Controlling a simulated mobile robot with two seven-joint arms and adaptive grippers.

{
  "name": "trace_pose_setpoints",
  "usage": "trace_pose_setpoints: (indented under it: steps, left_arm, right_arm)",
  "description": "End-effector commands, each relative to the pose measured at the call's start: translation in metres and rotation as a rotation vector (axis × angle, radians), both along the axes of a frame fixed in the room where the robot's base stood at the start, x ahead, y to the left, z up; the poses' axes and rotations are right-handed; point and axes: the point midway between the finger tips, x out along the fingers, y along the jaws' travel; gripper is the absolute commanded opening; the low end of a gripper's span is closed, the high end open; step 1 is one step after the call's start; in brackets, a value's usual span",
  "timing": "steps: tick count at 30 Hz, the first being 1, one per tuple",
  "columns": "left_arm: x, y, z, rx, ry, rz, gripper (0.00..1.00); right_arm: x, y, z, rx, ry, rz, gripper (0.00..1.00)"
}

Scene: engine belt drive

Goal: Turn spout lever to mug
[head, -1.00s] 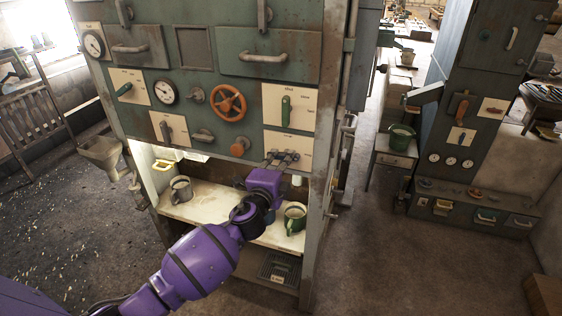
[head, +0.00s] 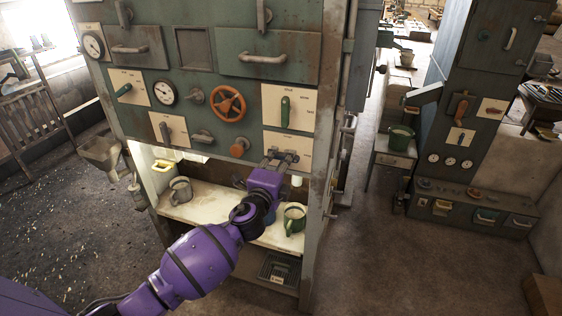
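The spout lever is hard to make out; a cream label panel (head: 300,141) at the lower right of the green cabinet front is where my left gripper (head: 279,157) reaches. Its fingers are up against the small dark fittings there and cover most of them. I cannot tell whether they are closed on the lever. A green mug (head: 294,219) stands on the shelf below, right of my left wrist. A grey mug (head: 181,191) stands at the shelf's left. Something blue shows partly behind my wrist. My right gripper is not in view.
The pale shelf (head: 211,209) has bare room between the grey mug and my arm. The cabinet's right post (head: 321,160) stands close to my gripper.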

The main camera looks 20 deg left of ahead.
Motion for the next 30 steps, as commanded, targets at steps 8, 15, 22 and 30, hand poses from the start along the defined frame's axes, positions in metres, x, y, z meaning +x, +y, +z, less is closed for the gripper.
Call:
trace_pose_setpoints:
  steps: [8, 15, 22, 30]
  left_arm:
    - [0.000, 0.000, 0.000, -0.003, 0.000, 0.000, 0.34]
    - [-0.020, 0.001, -0.001, -0.004, 0.002, 0.000, 0.34]
    - [-0.070, 0.003, -0.001, -0.005, 0.002, 0.000, 0.34]
    - [-0.112, 0.004, 0.000, -0.003, 0.001, 0.001, 0.34]
  right_arm:
    - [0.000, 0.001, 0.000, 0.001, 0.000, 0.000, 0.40]
    - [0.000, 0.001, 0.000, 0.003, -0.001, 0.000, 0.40]
    - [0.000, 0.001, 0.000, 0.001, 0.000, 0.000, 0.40]
    - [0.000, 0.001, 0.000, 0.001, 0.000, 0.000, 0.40]
